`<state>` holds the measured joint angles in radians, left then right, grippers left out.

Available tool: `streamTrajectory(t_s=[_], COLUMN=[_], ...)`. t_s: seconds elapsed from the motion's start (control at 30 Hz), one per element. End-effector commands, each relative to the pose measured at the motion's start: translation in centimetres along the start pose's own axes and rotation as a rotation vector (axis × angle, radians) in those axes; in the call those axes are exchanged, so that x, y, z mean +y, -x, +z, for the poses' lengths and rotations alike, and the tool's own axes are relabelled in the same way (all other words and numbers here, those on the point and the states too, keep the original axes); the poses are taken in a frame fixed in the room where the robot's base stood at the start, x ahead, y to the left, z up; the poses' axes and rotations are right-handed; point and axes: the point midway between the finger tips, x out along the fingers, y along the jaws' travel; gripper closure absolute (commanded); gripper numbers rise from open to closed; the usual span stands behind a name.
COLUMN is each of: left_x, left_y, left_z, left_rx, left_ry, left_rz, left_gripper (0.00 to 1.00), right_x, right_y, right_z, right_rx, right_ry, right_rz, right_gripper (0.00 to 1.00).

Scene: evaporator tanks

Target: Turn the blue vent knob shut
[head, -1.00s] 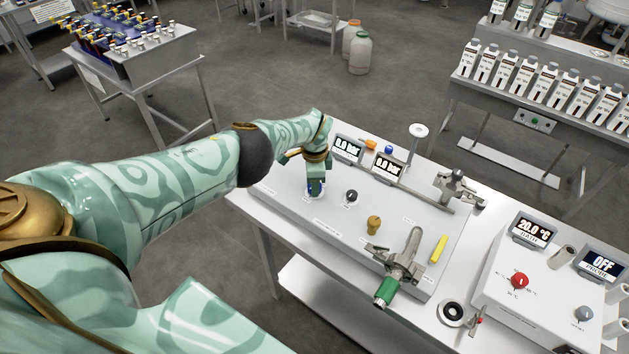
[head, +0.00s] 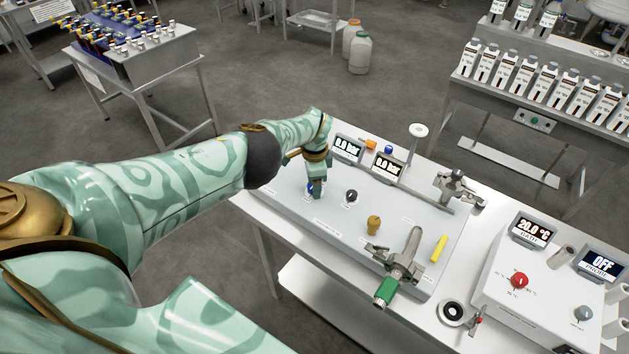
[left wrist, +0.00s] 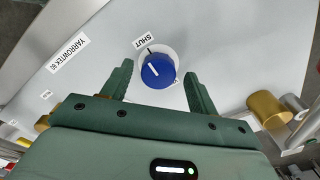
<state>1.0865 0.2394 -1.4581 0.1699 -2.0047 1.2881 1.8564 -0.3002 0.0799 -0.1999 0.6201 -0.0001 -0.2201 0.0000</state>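The blue vent knob (left wrist: 157,70) has a white pointer line and sits on a pale round base. The pointer slants to the upper left, towards the side of the SHUT label (left wrist: 153,40) and its dark tick; I cannot tell whether they line up exactly. My left gripper (left wrist: 158,68) is open. Its green fingers stand on either side of the knob, with small gaps to it in the left wrist view. In the head view, my left gripper (head: 316,188) is low at the panel's left part and hides most of the knob (head: 309,189). My right gripper is not in view.
A black knob (head: 351,196) sits just right of my left gripper. Two pressure displays (head: 348,149) (head: 388,166) stand behind. A brass knob (head: 374,224), a green-ended metal valve (head: 402,265) and a yellow bar (head: 439,249) are further right on the panel (head: 310,232).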

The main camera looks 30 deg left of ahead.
Motion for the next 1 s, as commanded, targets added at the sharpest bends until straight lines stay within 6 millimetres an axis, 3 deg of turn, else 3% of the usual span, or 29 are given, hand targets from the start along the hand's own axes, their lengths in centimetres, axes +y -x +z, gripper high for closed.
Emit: streamTrajectory(t_s=[0.27, 0.73, 1.0], left_x=[0.1, 0.0, 0.0], left_y=[1.2, 12.4, 15.8], left_z=[0.0, -0.1, 0.0], left_rx=[0.0, 0.0, 0.0], left_ry=[-0.001, 0.001, 0.0], left_rz=[0.002, 0.001, 0.001], left_gripper=[0.41, 0.41, 0.41], right_x=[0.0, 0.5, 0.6], right_y=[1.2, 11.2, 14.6], right_z=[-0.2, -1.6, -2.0], right_rx=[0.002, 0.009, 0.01], right_ry=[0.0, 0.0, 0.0], right_rz=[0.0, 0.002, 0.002], right_gripper=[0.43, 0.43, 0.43])
